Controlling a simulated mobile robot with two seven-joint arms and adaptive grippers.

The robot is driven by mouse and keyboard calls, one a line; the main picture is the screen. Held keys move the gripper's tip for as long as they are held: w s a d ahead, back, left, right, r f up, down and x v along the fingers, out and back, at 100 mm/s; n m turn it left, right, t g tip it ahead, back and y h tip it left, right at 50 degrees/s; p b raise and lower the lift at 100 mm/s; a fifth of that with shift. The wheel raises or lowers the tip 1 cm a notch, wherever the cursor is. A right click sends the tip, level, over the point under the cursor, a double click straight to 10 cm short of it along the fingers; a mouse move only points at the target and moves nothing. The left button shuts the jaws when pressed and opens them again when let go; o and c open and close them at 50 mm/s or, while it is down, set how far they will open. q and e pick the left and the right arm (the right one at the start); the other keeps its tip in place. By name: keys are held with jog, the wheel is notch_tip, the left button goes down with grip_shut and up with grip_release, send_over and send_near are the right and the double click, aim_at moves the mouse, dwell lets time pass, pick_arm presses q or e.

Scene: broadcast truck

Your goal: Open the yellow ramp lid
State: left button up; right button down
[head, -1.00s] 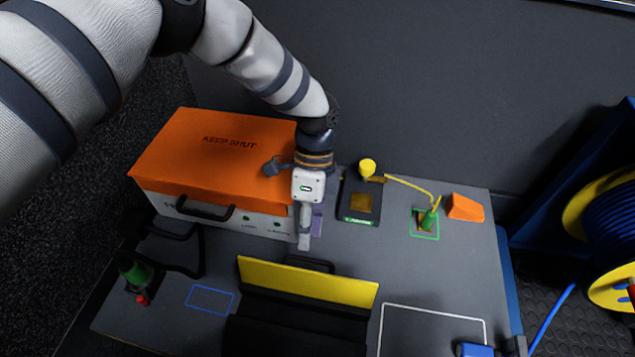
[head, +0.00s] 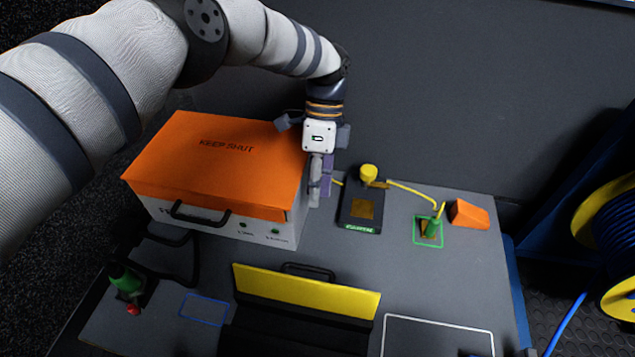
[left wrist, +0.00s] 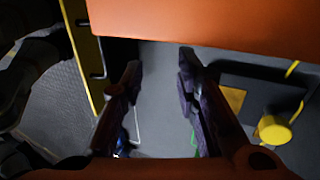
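The yellow ramp lid (head: 306,291) stands raised at the front middle of the table in the head view, with a black handle (head: 308,271) on its far side. A dark black part (head: 290,325) lies in front of it. In the left wrist view the yellow lid (left wrist: 82,48) is a strip at upper left. My left gripper (head: 320,192) is beside the right end of the orange-lidded case, behind and apart from the yellow lid. In the left wrist view its fingers (left wrist: 160,60) are apart with nothing between them. My right gripper is not in view.
The orange case lid (head: 215,160), marked KEEP SHUT, is close to my left gripper. A black plate (head: 361,212) with a yellow knob (head: 368,173), a green plug (head: 433,228) and an orange wedge (head: 468,214) are to the right. A blue cable reel (head: 610,235) stands far right.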

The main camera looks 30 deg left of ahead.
pick_arm(q)
jog(key=shift+w+a+r, duration=0.1)
jog(key=shift+w+r, duration=0.05)
jog(key=shift+w, duration=0.15)
jog(key=v, duration=0.7)
jog(key=shift+r, duration=0.2)
dwell(0.3)
